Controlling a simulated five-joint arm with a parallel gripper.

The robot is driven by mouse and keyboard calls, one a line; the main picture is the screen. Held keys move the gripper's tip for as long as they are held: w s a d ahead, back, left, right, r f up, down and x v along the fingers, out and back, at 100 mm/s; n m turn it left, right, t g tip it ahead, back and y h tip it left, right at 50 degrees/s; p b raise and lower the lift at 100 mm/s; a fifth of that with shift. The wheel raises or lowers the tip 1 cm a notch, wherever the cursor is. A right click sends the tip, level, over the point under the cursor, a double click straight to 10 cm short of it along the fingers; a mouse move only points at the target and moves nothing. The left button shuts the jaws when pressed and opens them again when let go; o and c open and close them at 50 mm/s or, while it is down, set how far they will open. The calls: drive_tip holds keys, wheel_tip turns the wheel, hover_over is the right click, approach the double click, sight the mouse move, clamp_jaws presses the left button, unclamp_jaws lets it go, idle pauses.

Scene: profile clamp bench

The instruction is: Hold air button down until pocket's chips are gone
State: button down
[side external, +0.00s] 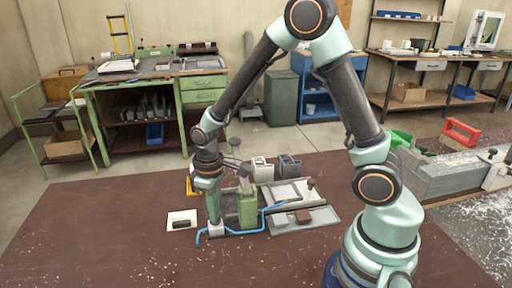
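My gripper (213,222) points down at the left end of the clamp fixture, beside an upright green block (248,208). Its fingertips are too small and crowded to tell whether they are open or shut, or whether they touch anything. A thin blue air hose (265,217) runs from below my gripper past the green block to the right. Grey metal plates (322,214) lie to the right of the block, with a small brown piece (303,216) on them. I cannot make out the air button, the pocket or any chips in it at this size.
A white plate with a dark piece (181,220) lies left of my gripper. A light grey container (263,170) and a dark one (289,167) stand behind the fixture. A long grey metal block (450,174) is at the right, near scattered pale flecks. The brown tabletop's front left is clear.

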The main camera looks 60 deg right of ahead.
idle(0.5)
drive_tip(key=shift+r, duration=3)
drive_tip(key=shift+r, duration=0.1)
drive_tip(key=s+d+r+m+t, duration=0.3)
drive_tip(key=s+r+t, duration=0.2)
drive_tip(key=r, duration=0.9)
drive_tip(key=shift+s+t, duration=0.3)
drive_tip(key=shift+s, duration=1.55)
